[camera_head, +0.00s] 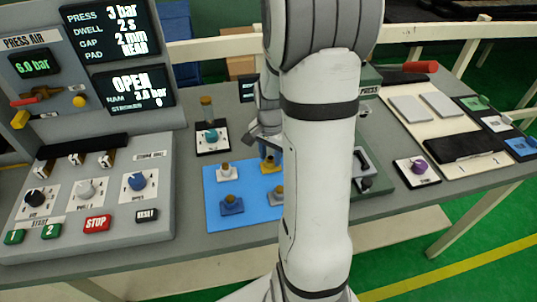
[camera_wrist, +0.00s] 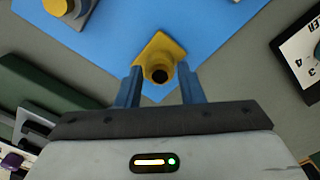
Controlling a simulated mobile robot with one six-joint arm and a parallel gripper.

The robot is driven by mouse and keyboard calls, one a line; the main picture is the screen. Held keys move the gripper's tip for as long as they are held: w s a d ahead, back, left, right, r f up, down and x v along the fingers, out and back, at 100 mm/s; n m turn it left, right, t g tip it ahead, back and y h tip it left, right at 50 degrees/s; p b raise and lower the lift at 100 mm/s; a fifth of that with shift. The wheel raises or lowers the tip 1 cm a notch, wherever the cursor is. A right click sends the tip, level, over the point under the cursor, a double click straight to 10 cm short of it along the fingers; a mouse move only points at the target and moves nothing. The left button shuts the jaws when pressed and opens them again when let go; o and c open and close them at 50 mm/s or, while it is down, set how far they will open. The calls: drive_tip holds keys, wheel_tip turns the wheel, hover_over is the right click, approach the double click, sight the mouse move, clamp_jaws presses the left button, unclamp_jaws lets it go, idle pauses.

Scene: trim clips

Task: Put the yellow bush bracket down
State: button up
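The yellow bush bracket (camera_wrist: 160,48) is between the two blue fingertips of my gripper (camera_wrist: 160,84) in the wrist view. Its round bush, with a dark hole, faces the wrist camera. It is over the corner of the blue mat (camera_wrist: 215,22). In the head view the bracket (camera_head: 267,168) is low at the mat's upper right, partly hidden by my arm. The fingers flank the bush closely; whether they touch it is not clear. I cannot tell whether the bracket's base touches the mat.
A purple knob (camera_head: 418,167) and a board with grey pads (camera_head: 411,108) lie right. The control panel (camera_head: 100,190) is left. My arm hides the bench middle.

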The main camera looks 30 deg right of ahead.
sight(270, 157)
drive_tip(key=o, duration=0.3)
wheel_tip(270, 157, up, 11)
drive_tip(key=s+a+r+n+t, duration=0.3)
drive_tip(key=s+a+r+n, duration=0.1)
drive_tip(key=s+a+n, duration=0.8)
drive_tip(key=shift+s+a, duration=0.6)
drive_tip(key=shift+a, duration=0.2)
